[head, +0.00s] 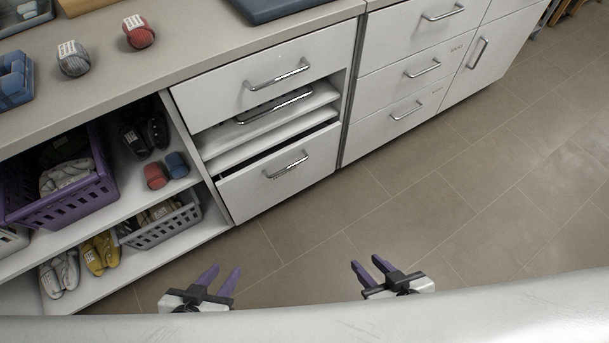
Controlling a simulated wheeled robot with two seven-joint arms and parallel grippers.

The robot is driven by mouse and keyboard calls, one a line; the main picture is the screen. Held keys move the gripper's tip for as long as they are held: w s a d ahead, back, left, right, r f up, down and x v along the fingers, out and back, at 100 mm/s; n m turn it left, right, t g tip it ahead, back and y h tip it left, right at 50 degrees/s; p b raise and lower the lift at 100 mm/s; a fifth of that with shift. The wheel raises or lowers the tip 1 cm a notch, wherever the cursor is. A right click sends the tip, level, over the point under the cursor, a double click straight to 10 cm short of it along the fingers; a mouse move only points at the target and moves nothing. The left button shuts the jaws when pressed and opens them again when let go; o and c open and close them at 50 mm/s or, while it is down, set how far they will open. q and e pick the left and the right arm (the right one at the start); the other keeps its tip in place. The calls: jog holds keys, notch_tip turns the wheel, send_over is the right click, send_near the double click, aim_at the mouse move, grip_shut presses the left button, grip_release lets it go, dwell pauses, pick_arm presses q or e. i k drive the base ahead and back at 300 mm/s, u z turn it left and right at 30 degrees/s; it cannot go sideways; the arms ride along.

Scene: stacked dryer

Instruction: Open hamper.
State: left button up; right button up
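No thing in the head view is clearly marked as a hamper. The white cabinet unit has a top drawer front (230,88) with a bar handle (277,74). Below it, a second handle (275,105) sits on a white panel inside an opening. At the bottom is a larger white front (253,193) with its own bar handle (287,164); a dark gap shows above its top edge. My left gripper (225,269) is open and empty, below and left of this front. My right gripper (366,262) is open and empty, below and right of it. Neither touches the cabinet.
Open shelves on the left hold a purple basket (97,193), a grey basket (160,231) and several shoes. Yarn-like balls (138,32) lie on the countertop (205,48). More shut drawers (388,77) stand to the right. The tiled floor (450,190) is clear.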

aim_at(247, 188)
jog(key=u, duration=0.45)
jog(key=i, duration=0.9)
jog(key=z, duration=0.2)
